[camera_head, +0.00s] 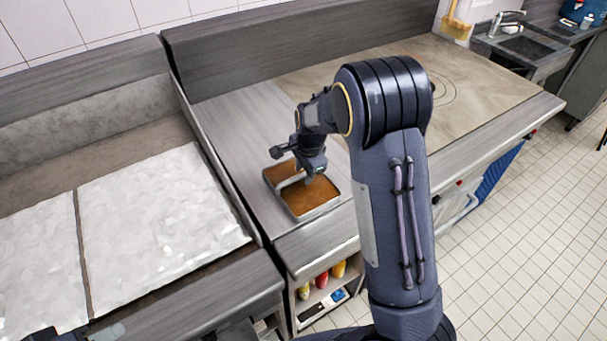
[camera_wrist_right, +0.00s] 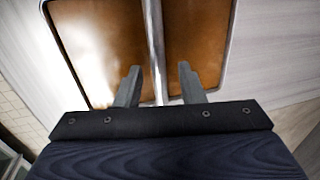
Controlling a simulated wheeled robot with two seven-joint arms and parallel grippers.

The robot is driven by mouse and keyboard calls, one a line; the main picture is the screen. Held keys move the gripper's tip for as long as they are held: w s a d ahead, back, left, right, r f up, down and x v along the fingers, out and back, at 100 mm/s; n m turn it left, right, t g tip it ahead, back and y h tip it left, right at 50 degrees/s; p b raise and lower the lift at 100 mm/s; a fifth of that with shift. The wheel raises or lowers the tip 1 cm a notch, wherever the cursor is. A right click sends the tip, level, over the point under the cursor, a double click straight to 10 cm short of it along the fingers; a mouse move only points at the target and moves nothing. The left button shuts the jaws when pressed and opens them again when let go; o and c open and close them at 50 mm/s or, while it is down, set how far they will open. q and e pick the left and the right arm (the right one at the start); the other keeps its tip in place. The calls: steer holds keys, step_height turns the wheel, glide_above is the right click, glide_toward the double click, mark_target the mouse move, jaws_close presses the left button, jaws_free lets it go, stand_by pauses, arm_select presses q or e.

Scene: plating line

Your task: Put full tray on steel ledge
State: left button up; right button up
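The full tray (camera_head: 316,214) is a shallow metal tray with brown contents in two halves, split by a pale bar. It lies flat on the brushed grey steel ledge (camera_head: 235,125), near its front edge. My right gripper (camera_head: 308,176) is over the tray, pointing down. In the right wrist view its two fingers (camera_wrist_right: 158,88) are apart, one on each side of the tray's middle bar (camera_wrist_right: 154,50). I cannot tell whether they touch the bar.
A basin with pale white slabs (camera_head: 160,210) lies left of the ledge, behind a raised metal wall. A flat cooktop (camera_head: 465,80) is at the right. Bottles (camera_head: 322,280) stand on a shelf below. A sink (camera_head: 520,45) is at the far right.

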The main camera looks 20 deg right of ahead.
mark_target(308, 193)
step_height(308, 193, up, 9)
steer(key=s, duration=0.2)
steer(key=s+a+r+n+t+y, duration=0.1)
steer(key=s+n, duration=0.6)
steer(key=s, duration=0.7)
steer(key=s+a+r+n+t+y, duration=0.2)
steer(key=s+n, duration=0.5)
steer(key=s, duration=0.7)
steer(key=shift+s+a+r+n, duration=0.15)
steer(key=shift+a+r+n, duration=0.25)
steer(key=shift+a+r, duration=0.45)
steer(key=shift+a+f+b, duration=0.2)
steer(key=shift+b, duration=0.1)
